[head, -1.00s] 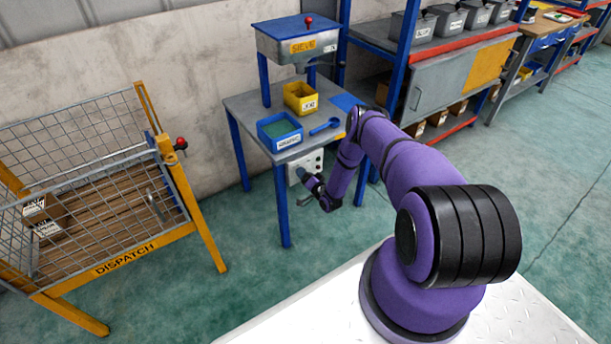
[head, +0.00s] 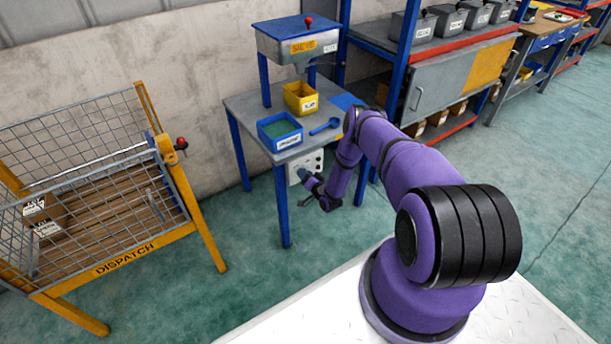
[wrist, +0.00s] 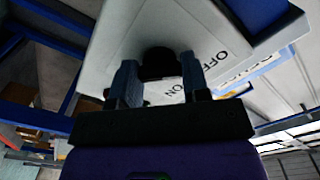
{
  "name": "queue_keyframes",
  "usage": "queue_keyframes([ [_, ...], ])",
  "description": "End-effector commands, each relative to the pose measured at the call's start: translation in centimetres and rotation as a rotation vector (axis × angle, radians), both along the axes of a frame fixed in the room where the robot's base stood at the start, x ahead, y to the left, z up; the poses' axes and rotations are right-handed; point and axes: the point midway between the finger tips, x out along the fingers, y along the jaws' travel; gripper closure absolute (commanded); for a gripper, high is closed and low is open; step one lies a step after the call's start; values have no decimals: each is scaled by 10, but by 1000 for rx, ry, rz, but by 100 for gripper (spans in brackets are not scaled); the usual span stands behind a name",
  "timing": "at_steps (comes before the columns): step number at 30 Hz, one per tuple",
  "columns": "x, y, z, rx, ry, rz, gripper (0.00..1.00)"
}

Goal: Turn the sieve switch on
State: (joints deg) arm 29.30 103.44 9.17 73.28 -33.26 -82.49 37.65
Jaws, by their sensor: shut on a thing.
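My gripper (head: 304,177) is at this panel. In the wrist view, my gripper (wrist: 159,68) is shut on the black switch knob (wrist: 158,58), with one finger on each side. The OFF and ON label (wrist: 205,68) shows beside the knob on the pale panel (wrist: 110,45). I cannot tell which way the knob points.
On the table are a blue tray (head: 262,134) with green contents, a yellow bin (head: 291,98) and a blue scoop (head: 325,127). The yellow DISPATCH cage (head: 125,259) stands on the left. A grey cabinet (head: 440,90) with shelves stands behind my arm. Floor in front is clear.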

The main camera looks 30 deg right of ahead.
Motion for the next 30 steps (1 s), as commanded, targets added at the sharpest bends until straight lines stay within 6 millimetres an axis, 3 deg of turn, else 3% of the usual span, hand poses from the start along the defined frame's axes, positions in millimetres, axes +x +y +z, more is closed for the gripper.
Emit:
queue_keyframes([
  [30, 0, 1, 0, -929, -31, 2, 81],
])
